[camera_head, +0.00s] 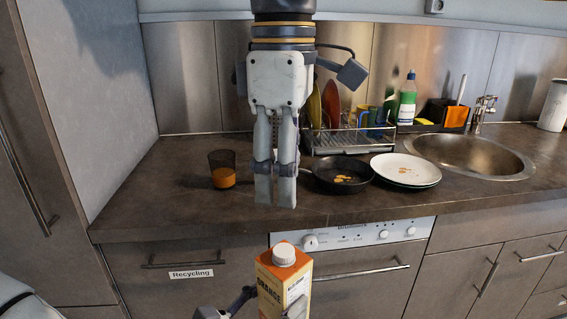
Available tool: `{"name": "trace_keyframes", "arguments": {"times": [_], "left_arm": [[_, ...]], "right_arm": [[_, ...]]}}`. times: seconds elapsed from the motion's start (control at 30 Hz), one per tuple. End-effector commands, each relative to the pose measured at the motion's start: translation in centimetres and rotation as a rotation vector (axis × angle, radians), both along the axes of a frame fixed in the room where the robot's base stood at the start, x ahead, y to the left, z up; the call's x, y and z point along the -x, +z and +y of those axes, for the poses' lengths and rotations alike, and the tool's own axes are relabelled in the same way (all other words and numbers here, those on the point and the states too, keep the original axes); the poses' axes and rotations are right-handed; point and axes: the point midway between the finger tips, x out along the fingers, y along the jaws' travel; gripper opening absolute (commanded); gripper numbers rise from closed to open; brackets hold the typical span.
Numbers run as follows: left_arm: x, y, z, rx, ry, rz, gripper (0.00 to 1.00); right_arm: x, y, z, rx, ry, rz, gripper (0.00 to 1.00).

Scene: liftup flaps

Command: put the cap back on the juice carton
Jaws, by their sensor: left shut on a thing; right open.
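An orange and white juice carton (270,287) stands upright at the bottom centre, in front of the counter. A white round cap (284,254) sits on its top; I cannot tell whether it is screwed tight. My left gripper (256,309) is shut on the carton, with a finger on each side; the carton's lower part is out of the frame. My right gripper (276,198) hangs from above with its fingers pointing down. It is open and empty, a short way above the cap in the picture and apart from it.
On the counter (170,215) are a glass with orange juice (223,172), a pan (342,182) with food scraps, stacked white plates (405,170), a dish rack (350,142) and a sink (470,155). The counter's front edge and drawer handles lie behind the carton.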

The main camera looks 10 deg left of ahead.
Motion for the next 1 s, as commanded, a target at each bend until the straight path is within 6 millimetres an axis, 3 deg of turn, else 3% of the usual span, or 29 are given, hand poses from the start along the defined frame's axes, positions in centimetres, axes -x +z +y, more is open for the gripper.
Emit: {"name": "trace_keyframes", "arguments": {"times": [0.13, 0.53, 0.67, 0.77, 0.87, 0.9, 1.0], "left_arm": [[0.0, 0.1, 0.0, 0.001, 0.000, -0.002, 0.00], [0.0, 0.1, 0.0, 0.001, 0.000, -0.002, 0.00], [0.0, 0.1, 0.0, 0.001, 0.000, -0.002, 0.00], [0.0, 0.1, 0.0, 0.001, 0.000, -0.002, 0.00], [0.0, 0.0, 0.0, 0.001, 0.000, -0.001, 0.00], [0.0, 0.0, 0.0, 0.001, 0.000, -0.001, 0.00], [0.0, 0.0, 0.0, 0.001, 0.000, -0.001, 0.00]], "right_arm": [[0.0, 1.0, 0.0, -0.001, 0.001, 0.000, 0.49], [0.1, 1.1, 0.0, 0.000, 0.001, 0.001, 0.49], [-0.3, -0.1, -0.6, 0.015, 0.030, 0.016, 0.49], [-1.5, -4.6, -2.9, 0.065, 0.155, 0.079, 0.49], [-2.1, -12.4, -6.5, 0.098, 0.304, 0.186, 0.49], [-1.9, -15.7, -7.9, 0.095, 0.335, 0.222, 0.49], [-0.2, -24.0, -11.1, 0.068, 0.347, 0.296, 0.49]]}}
